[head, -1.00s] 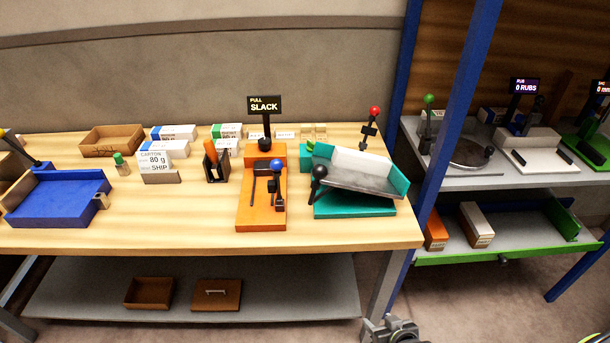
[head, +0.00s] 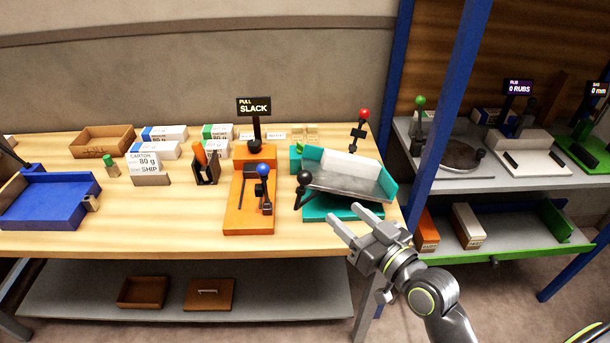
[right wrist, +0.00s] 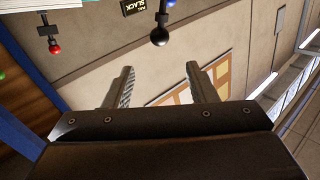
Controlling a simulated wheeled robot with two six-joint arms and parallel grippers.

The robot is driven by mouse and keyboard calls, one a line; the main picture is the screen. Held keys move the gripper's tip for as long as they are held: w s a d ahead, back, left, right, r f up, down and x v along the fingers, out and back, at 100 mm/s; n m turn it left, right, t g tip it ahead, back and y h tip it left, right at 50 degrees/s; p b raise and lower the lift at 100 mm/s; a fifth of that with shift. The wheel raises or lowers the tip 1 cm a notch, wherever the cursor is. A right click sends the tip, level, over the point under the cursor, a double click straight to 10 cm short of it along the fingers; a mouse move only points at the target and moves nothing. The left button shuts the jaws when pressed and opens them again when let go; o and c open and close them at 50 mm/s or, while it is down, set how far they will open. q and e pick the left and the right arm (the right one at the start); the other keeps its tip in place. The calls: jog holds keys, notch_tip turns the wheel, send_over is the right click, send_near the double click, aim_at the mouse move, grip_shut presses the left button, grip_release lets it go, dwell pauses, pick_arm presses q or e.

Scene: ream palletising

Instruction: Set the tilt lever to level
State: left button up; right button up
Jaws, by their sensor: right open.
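A lever with a black ball knob (head: 304,177) stands at the left front corner of the teal-and-grey tray (head: 345,182), leaning slightly. The tray sits tilted on its teal base (head: 318,207). A second lever with a red knob (head: 363,114) stands behind the tray; no label shows which is the tilt lever. My right gripper (head: 347,212) is open and empty, in front of the teal base and right of the black knob. In the right wrist view the black knob (right wrist: 158,38) is beyond the open fingertips, apart from them. My left gripper is out of view.
An orange station (head: 249,213) with a blue-knobbed lever (head: 263,169) and a SLACK sign (head: 254,107) stands left of the tray. A blue post (head: 432,130) rises to the right. Bare wood lies at the table's front left (head: 140,220).

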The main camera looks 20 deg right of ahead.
aim_at(310, 182)
jog(key=p+x, duration=0.3)
jog(key=x, duration=1.2)
jog(key=shift+c, duration=0.2)
